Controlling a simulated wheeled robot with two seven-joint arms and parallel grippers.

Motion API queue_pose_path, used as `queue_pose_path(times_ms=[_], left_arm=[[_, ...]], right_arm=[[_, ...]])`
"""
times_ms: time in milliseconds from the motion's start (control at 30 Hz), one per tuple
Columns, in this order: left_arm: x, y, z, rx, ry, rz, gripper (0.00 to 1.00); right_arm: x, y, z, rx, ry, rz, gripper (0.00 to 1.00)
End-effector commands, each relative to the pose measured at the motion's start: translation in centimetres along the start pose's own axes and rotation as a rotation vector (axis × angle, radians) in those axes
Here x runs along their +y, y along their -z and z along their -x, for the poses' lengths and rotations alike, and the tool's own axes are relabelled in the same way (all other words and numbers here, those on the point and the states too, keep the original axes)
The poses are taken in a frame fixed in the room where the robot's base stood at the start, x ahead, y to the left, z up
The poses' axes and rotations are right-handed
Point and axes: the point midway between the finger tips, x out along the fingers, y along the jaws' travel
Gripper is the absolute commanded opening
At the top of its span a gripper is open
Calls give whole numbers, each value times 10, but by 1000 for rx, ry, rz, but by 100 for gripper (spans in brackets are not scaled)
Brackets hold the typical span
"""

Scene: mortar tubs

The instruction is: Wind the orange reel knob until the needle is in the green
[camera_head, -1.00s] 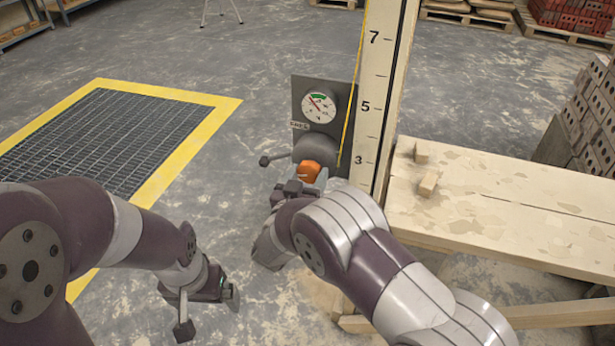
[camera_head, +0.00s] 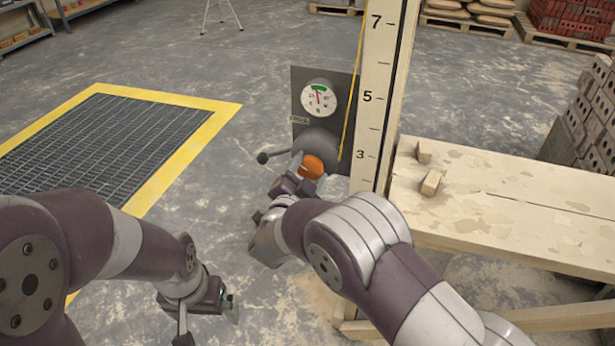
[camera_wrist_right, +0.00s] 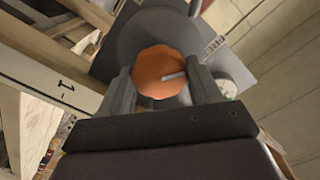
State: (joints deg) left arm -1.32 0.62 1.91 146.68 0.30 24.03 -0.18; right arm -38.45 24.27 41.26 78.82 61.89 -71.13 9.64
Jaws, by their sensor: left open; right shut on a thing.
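The orange reel knob (camera_head: 311,167) sits on the front of the grey reel drum (camera_head: 318,142), below the gauge. My right gripper (camera_wrist_right: 160,85) is shut on the knob, with one finger on each side of it in the right wrist view, where the knob (camera_wrist_right: 158,70) shows its pale pointer line. The round white gauge (camera_head: 318,98) has a green band at the top. Its needle points nearly straight up, at or close to the green; the exact spot is too small to tell. My left gripper (camera_head: 207,318) is open and empty, low at the left.
The tall numbered staff (camera_head: 371,110) with a yellow line stands right beside the reel plate. A wooden bench (camera_head: 500,205) with two small blocks is at the right. A yellow-edged floor grate (camera_head: 95,145) lies at the left.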

Motion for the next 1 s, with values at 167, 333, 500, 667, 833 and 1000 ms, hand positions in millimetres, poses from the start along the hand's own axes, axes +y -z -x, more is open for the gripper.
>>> queue_pose_path(times_ms=[167, 333, 500, 667, 833, 1000], left_arm=[[0, -1, -8, 0, 0, 0, 100], [0, -1, -10, 0, 0, 0, 100], [0, -1, -11, 0, 0, 0, 100], [0, -1, -11, 0, 0, 0, 100], [0, -1, -11, 0, 0, 0, 100], [0, -1, -11, 0, 0, 0, 100]], right_arm=[[2, -2, 0, -1, -2, -76, 32], [1, -1, 0, -1, -1, -119, 32], [1, -1, 0, -2, -1, -135, 32], [1, 0, 0, -2, -1, -137, 32], [1, -1, 0, -2, -1, -137, 32], [1, 0, 0, -2, -1, -136, 88]])
